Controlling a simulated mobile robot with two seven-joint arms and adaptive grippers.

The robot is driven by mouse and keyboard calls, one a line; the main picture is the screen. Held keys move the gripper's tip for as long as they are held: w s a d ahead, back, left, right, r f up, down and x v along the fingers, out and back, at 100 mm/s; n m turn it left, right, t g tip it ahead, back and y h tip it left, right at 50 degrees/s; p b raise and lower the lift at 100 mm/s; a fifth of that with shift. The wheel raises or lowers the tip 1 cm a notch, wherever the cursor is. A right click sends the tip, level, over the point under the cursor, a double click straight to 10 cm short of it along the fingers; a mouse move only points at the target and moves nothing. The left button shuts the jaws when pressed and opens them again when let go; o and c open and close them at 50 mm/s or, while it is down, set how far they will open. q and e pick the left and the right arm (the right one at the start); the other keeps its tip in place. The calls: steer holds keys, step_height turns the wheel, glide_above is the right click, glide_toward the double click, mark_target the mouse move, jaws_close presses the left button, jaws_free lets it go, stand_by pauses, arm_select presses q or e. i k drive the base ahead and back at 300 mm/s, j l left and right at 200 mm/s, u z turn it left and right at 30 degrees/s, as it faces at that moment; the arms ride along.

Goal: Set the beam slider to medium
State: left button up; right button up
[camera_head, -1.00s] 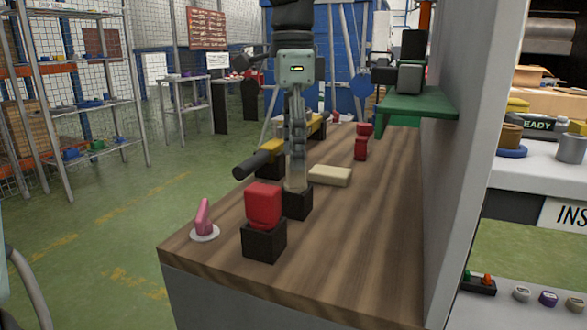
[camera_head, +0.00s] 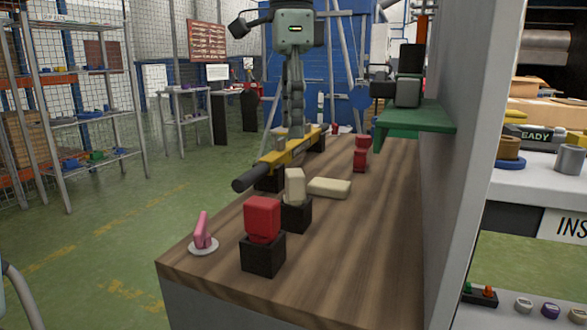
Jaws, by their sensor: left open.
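A yellow beam (camera_head: 297,146) with a black rounded end lies along the left side of the wooden bench, on dark supports. A small pale block (camera_head: 280,132) shows at the beam; I cannot tell whether it is the slider, and no setting marks are readable. My left gripper (camera_head: 293,122) points down over the far part of the beam. It is open, with its fingers seen edge-on; whether they touch the beam is unclear. A cream block (camera_head: 295,186) stands on a black base in front of the beam, apart from the gripper. My right gripper is not in view.
A red block on a black base (camera_head: 264,254) and a pink lever on a white disc (camera_head: 203,233) stand at the near end. A green shelf (camera_head: 420,115) juts from the grey wall at right.

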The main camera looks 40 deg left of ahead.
mark_target(405, 90)
steer(key=k+j, duration=0.8)
